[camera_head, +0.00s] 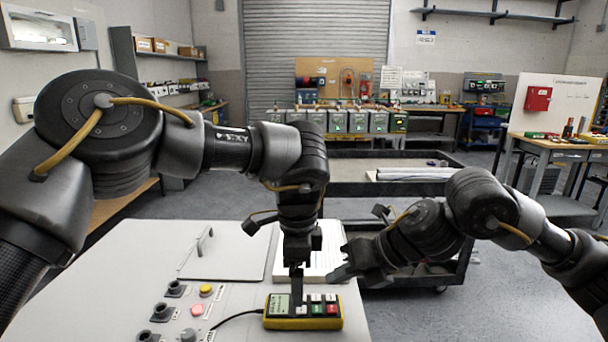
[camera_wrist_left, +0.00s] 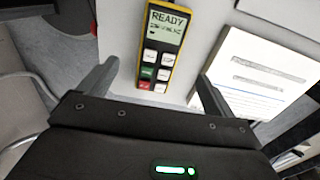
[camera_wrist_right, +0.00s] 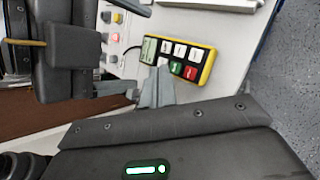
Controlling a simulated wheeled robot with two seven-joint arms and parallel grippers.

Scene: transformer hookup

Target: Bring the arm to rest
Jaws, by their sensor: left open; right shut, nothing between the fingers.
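My left gripper (camera_head: 297,300) points down just over a yellow-edged handheld device (camera_head: 320,322) on the light grey tabletop. In the left wrist view its two fingers (camera_wrist_left: 155,85) are spread, with the device (camera_wrist_left: 160,45) showing beyond and between them. The device's screen reads READY, and it has white, green and red buttons. I cannot tell whether the fingers touch it. My right gripper (camera_head: 338,275) is shut and empty, above the right edge of the table, beside the left gripper. In the right wrist view its closed fingers (camera_wrist_right: 157,88) show close to the device (camera_wrist_right: 178,58).
A panel of knobs and buttons (camera_head: 197,309) lies left of the device, with a black cable between. A flat plate with a handle (camera_head: 225,252) is at the back left. A dark cart (camera_head: 385,190) stands behind the table.

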